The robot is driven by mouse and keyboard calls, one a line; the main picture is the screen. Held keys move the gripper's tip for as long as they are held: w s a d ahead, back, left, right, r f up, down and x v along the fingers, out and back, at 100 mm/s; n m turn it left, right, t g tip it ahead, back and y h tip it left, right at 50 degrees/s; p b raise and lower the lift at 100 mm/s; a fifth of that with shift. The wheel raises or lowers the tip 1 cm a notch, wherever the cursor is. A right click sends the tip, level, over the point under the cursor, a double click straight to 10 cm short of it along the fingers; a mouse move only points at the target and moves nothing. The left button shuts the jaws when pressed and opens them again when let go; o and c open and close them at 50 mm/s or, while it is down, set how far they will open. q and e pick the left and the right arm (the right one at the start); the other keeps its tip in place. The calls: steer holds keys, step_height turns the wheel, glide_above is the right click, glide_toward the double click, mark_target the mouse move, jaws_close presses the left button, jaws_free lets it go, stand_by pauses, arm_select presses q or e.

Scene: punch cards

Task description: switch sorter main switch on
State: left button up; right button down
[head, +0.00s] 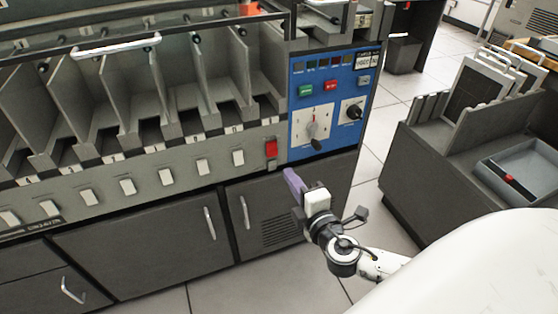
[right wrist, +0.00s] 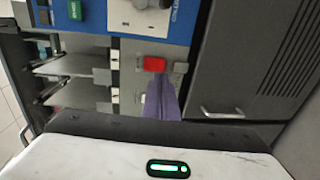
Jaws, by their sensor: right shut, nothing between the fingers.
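The card sorter (head: 190,165) has a small red switch (head: 271,148) on its grey front strip, just left of the blue control panel (head: 332,100). A small grey piece sits directly below the red part. The switch also shows in the right wrist view (right wrist: 154,65), just beyond the purple fingertips. I cannot read a label by it or tell its position. My right gripper (head: 292,181) is shut and empty, with its purple fingers pointing at the sorter front a little below and right of the switch. In the wrist view the fingers (right wrist: 161,98) look close to it; contact is not clear.
The blue panel carries a lever dial (head: 316,125), a black knob (head: 353,110), a green button (head: 306,90) and a red button (head: 331,86). Several white keys (head: 165,178) line the strip. A grey card rack (head: 430,165) stands at right, with open floor between.

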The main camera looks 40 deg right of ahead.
mark_target(274, 153)
steer(key=x, duration=0.8)
steer(key=shift+w+f+b, duration=0.1)
steer(key=shift+w+b, duration=0.2)
steer(key=shift+b, duration=0.1)
arm_select(q)
steer(key=shift+w, duration=0.1)
